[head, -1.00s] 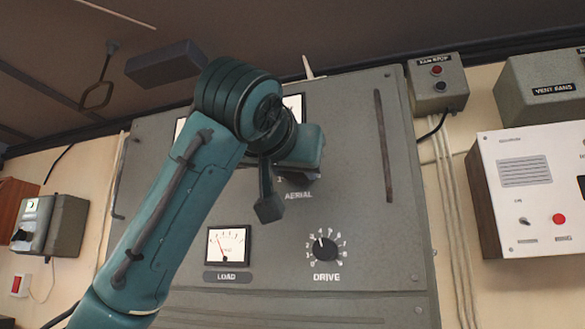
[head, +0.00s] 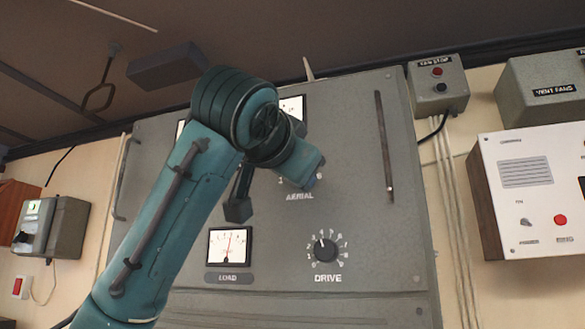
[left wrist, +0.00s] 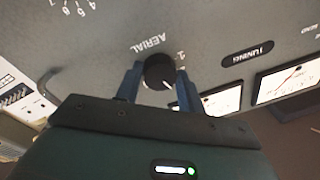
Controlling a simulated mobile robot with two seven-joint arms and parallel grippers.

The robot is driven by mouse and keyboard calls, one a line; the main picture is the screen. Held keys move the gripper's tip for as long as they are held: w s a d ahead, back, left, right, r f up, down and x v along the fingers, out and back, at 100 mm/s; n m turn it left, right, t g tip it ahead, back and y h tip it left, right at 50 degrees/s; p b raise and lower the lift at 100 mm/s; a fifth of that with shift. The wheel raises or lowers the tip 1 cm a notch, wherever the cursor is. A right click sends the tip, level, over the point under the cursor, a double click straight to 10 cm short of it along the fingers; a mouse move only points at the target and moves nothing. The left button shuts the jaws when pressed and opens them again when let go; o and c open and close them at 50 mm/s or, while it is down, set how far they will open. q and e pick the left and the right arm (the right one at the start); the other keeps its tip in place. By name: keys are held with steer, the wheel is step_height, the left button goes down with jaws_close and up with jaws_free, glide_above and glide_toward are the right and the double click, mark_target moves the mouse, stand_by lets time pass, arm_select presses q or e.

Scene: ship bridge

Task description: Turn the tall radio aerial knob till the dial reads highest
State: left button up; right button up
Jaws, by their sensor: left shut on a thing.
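The tall radio (head: 350,130) is a grey cabinet filling the middle of the head view. Its black aerial knob (left wrist: 159,71) sits between the two fingers of my left gripper (left wrist: 157,82) in the left wrist view, and the gripper is shut on it. A white line marks the knob. In the head view my left wrist hides the knob, just above the AERIAL label (head: 299,196). The LOAD dial (head: 229,245) has its needle near upright, around mid-scale. Other dials at the top are partly hidden by my arm. My right gripper is out of view.
The black DRIVE knob (head: 325,249) is below the AERIAL label. A long dark handle (head: 384,146) runs down the cabinet's right side. A fan stop box (head: 437,86) and a white-fronted radio unit (head: 532,195) hang on the wall to the right.

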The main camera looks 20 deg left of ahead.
arm_select(q)
steer(key=o, duration=1)
steer(key=shift+s, duration=0.1)
steer(key=s+b, duration=0.4)
steer(key=s, duration=0.9)
steer(key=shift+d+f+b, duration=0.2)
steer(key=shift+f+b, duration=0.1)
steer(key=shift+b, duration=0.05)
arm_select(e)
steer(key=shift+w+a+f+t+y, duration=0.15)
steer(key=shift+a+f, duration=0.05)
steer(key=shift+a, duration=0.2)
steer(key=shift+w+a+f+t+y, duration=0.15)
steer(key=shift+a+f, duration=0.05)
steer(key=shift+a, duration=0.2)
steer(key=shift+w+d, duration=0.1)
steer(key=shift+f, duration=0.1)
